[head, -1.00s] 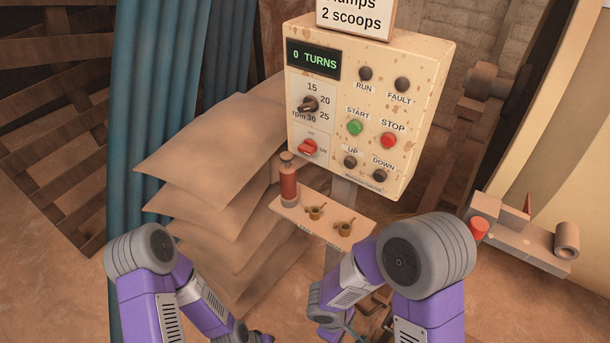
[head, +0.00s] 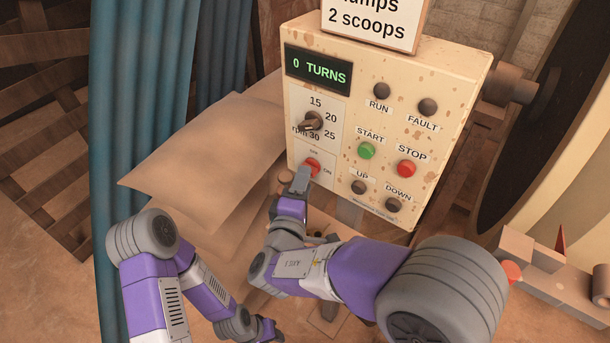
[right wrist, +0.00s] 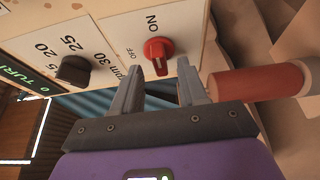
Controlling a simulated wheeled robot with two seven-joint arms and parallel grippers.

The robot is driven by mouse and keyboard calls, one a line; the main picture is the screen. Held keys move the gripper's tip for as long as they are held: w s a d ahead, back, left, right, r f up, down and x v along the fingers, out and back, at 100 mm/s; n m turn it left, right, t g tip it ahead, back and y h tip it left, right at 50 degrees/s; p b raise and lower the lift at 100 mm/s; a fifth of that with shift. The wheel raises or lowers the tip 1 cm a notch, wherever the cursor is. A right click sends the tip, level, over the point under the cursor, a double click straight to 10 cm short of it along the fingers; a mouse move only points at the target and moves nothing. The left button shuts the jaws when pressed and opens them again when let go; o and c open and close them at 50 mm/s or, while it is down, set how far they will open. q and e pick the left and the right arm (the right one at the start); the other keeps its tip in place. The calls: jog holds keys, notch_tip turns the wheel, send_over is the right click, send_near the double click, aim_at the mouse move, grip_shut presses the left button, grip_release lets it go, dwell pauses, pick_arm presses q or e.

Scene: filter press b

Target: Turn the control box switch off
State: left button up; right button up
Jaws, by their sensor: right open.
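The control box (head: 440,75) is cream with brown spots and stands upright ahead. Its red rotary switch (head: 312,166) sits at the lower left of the panel, with OFF and ON labels beside it. The red switch also shows in the right wrist view (right wrist: 158,48). My right gripper (head: 301,180) is open just in front of the switch. In the right wrist view its two fingertips (right wrist: 159,72) lie either side of the knob's lower edge; I cannot tell whether they touch it. My left gripper (head: 268,329) is low at the bottom edge, small and dark.
A black speed knob (head: 312,121) is above the switch, and green START (head: 366,151) and red STOP (head: 406,169) buttons are to its right. A red cylinder (right wrist: 253,83) is close beside the right finger. Stacked sacks (head: 205,165) stand left of the box.

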jog(key=shift+x, duration=1.05)
jog(key=shift+c, duration=0.3)
grip_shut()
jog(key=shift+r, duration=0.1)
jog(key=shift+w+a+r+n+g+h+p, duration=0.15)
jog(key=shift+n+g+h+p, duration=0.75)
jog(key=shift+n+p, duration=1.8)
jog(key=shift+a+r+n+g+h+p, duration=0.1)
jog(key=shift+n+g+h+p, duration=0.35)
jog(key=shift+n+g+p, duration=2.05)
jog(key=shift+w+a+r+n+t+h+p, duration=0.15)
jog(key=shift+n+h+p, duration=0.95)
jog(key=shift+p, duration=2.95)
jog(key=shift+n+y, duration=0.45)
jog(key=shift+n, duration=0.05)
